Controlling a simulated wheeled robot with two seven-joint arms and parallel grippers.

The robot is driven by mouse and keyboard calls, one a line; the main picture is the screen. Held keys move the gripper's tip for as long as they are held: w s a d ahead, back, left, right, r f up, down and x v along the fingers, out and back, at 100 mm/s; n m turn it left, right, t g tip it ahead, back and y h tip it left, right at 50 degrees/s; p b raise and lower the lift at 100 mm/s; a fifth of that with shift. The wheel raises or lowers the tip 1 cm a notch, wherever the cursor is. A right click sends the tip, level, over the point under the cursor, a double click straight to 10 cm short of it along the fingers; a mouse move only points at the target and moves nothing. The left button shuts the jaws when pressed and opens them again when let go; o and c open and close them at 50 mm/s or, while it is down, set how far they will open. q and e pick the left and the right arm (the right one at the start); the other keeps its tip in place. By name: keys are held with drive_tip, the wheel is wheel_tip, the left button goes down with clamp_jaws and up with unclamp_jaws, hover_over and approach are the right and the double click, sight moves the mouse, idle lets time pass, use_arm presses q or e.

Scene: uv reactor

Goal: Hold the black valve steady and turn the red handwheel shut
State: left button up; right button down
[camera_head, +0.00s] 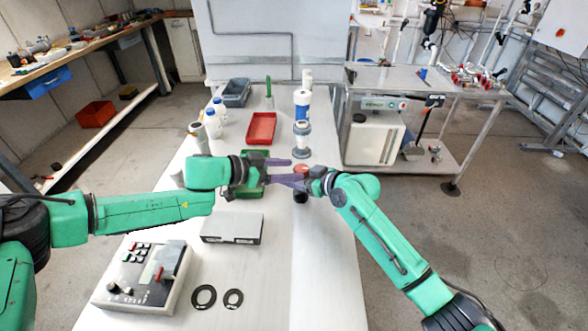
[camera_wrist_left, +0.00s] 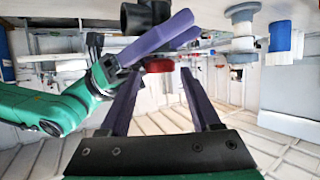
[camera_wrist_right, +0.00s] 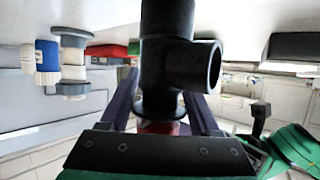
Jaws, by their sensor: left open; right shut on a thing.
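The black valve (camera_wrist_right: 168,55) fills the middle of the right wrist view, a thick body with a round side opening. My right gripper (camera_wrist_right: 160,95) is shut on it, with a purple finger on each side. The red handwheel (camera_head: 302,170) sits on top of the valve; in the left wrist view the handwheel (camera_wrist_left: 158,66) shows at the fingertips of my left gripper (camera_wrist_left: 160,74). My left gripper is open, coming in from the left, with its fingers on either side of the handwheel in that view. I cannot tell whether they touch it.
The white table carries a green tray (camera_head: 250,190), a red tray (camera_head: 261,128), a blue-and-white cylinder (camera_head: 302,104) and a grey flanged piece (camera_head: 302,140). A control box (camera_head: 142,277), a grey flat box (camera_head: 232,228) and two black rings (camera_head: 204,296) lie in front. The front right of the table is clear.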

use_arm(q)
drive_tip(key=shift+x, duration=1)
clamp_jaws()
drive_tip(key=shift+w+a+m+g+h, duration=0.15)
drive_tip(key=shift+m+g+h, duration=0.1)
drive_tip(key=shift+m+g, duration=0.35)
drive_tip(key=shift+w+d+m+g+h, duration=0.15)
drive_tip(key=shift+m+g+h, duration=0.15)
drive_tip(key=shift+m+g, duration=0.25)
drive_tip(key=shift+w+a+m+g+h, duration=0.1)
drive_tip(key=shift+w+m+g+h, duration=0.15)
drive_tip(key=shift+m+g, duration=0.9)
drive_tip(key=shift+g, duration=0.3)
drive_tip(key=shift+s, duration=0.1)
unclamp_jaws()
drive_tip(key=shift+a, duration=0.15)
